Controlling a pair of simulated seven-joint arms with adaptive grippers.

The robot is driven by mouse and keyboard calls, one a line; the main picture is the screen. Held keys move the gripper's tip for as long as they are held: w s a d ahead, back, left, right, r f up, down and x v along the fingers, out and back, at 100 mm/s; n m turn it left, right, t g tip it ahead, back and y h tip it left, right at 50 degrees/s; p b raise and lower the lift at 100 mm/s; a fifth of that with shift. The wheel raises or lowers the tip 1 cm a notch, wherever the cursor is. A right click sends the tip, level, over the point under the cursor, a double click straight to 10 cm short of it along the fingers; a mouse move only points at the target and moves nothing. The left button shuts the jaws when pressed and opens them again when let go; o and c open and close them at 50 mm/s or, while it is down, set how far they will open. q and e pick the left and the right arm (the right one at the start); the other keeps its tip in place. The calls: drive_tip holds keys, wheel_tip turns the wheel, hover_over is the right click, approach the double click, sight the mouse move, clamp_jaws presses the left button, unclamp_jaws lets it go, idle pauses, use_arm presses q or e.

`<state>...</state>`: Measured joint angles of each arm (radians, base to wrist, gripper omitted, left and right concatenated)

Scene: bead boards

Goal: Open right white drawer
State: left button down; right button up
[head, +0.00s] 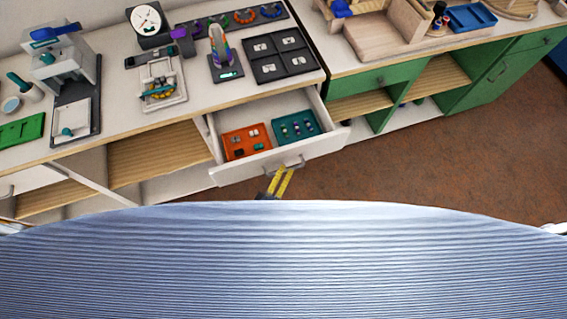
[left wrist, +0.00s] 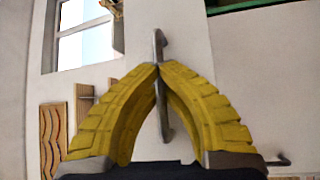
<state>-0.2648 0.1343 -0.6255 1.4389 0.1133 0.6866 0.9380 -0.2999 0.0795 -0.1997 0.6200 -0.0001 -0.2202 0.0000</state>
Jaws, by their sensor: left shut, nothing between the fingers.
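The right white drawer (head: 235,172) stands pulled out from the white counter in the head view. Its metal handle (head: 290,164) is on the front face, and it shows upright in the left wrist view (left wrist: 159,45). My left gripper (head: 281,176) has yellow fingers and is just in front of the handle. In the left wrist view its fingertips (left wrist: 158,66) meet, shut and empty, over the middle of the handle. Whether they touch it I cannot tell. My right gripper is not in view.
An orange tray (head: 228,138) and a teal tray (head: 316,135) with small pieces lie in the drawer. Bead boards and tools stand on the counter above. Green cabinets (head: 485,85) stand to the right. The brown floor (head: 450,150) at right is clear.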

use_arm(q)
drive_tip(key=s, duration=0.1)
drive_tip(key=s+d, duration=0.1)
drive_tip(key=s, duration=0.2)
drive_tip(key=shift+s+d+r, duration=0.1)
drive_tip(key=shift+s+d, duration=0.05)
drive_tip(key=shift+d, duration=0.1)
drive_tip(key=c, duration=2.2)
unclamp_jaws()
drive_tip(key=c, duration=1.5)
unclamp_jaws()
drive_tip(key=shift+s, duration=0.15)
drive_tip(key=v, duration=1.2)
